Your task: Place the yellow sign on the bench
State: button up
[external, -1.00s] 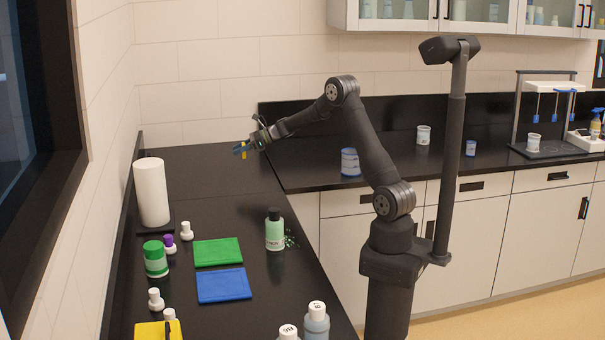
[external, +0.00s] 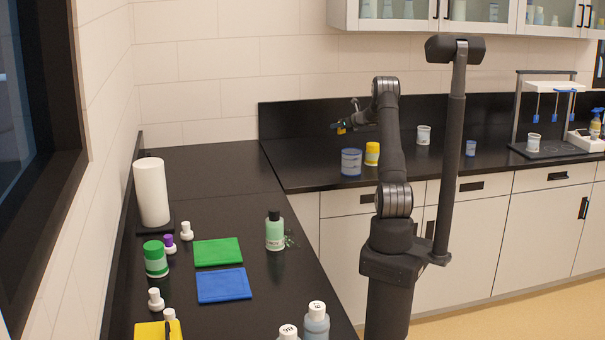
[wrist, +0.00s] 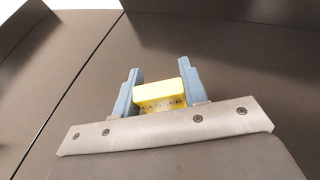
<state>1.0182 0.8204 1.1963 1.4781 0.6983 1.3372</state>
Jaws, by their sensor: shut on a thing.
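The yellow sign (wrist: 160,95) is a small yellow block with dark lettering on its face in the wrist view. My gripper (wrist: 158,82) is shut on it, with one blue finger on each side. In the external view my gripper (external: 341,128) is in front of the black backsplash, above the back bench (external: 300,176), and a small yellow-orange patch of the sign shows at the fingers. Bare dark bench surface lies beyond the fingers in the wrist view.
A blue-and-white tub (external: 351,162) and a yellow container (external: 372,154) stand on the back bench below my gripper. A white cup (external: 423,135) and a small blue cup (external: 470,149) stand farther right. The bench corner (external: 205,165) at left is clear.

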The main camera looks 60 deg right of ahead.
jog(key=s+d+m+g+h, duration=0.2)
jog(key=s+d+m+h, duration=0.1)
jog(key=s+d, duration=0.8)
jog(key=s+d+m+g+h, duration=0.25)
jog(key=s+d, duration=0.55)
jog(key=s, duration=0.7)
jog(key=shift+m+t+h, duration=0.35)
jog(key=shift+t, duration=0.1)
jog(key=w+f, duration=0.2)
jog(key=w, duration=0.1)
jog(key=w+f, duration=0.2)
jog(key=w, duration=0.2)
jog(key=w+f, duration=0.2)
jog(key=w, duration=0.1)
jog(key=shift+w+d+f, duration=0.2)
jog(key=shift+w+d, duration=0.1)
jog(key=shift+w, duration=0.1)
jog(key=shift+w+f, duration=0.15)
jog(key=shift+f, duration=1.95)
jog(key=shift+f, duration=0.15)
jog(key=o, duration=1)
jog(key=shift+o, duration=0.2)
